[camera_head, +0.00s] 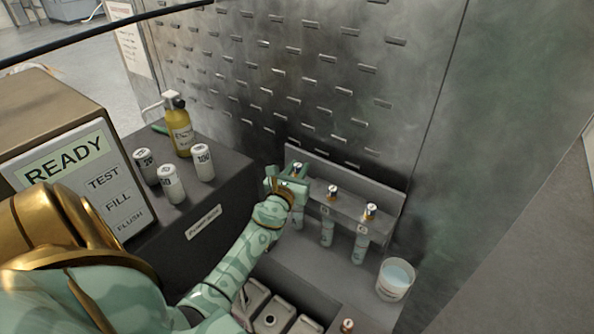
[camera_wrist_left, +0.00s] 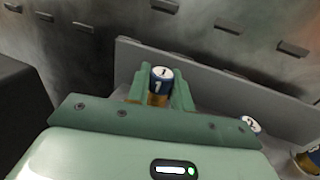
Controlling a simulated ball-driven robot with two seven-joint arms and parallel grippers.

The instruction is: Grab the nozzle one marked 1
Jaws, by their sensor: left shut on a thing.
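The nozzle marked 1 (camera_head: 297,167) stands at the left end of the grey rack (camera_head: 388,222) by the metal wall. In the left wrist view its white cap with a 1 and its blue and gold body (camera_wrist_left: 160,82) show between the green fingers. My left gripper (camera_head: 288,186) is shut on this nozzle at the rack. My right gripper is not in view.
A cup of pale liquid (camera_head: 395,279) stands at the rack's right end. On the dark counter at left are a yellow pump bottle (camera_head: 179,130) and white cylinders (camera_head: 203,163). A panel reading READY (camera_head: 75,160) is left. Grey basins (camera_head: 252,298) lie below the arm.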

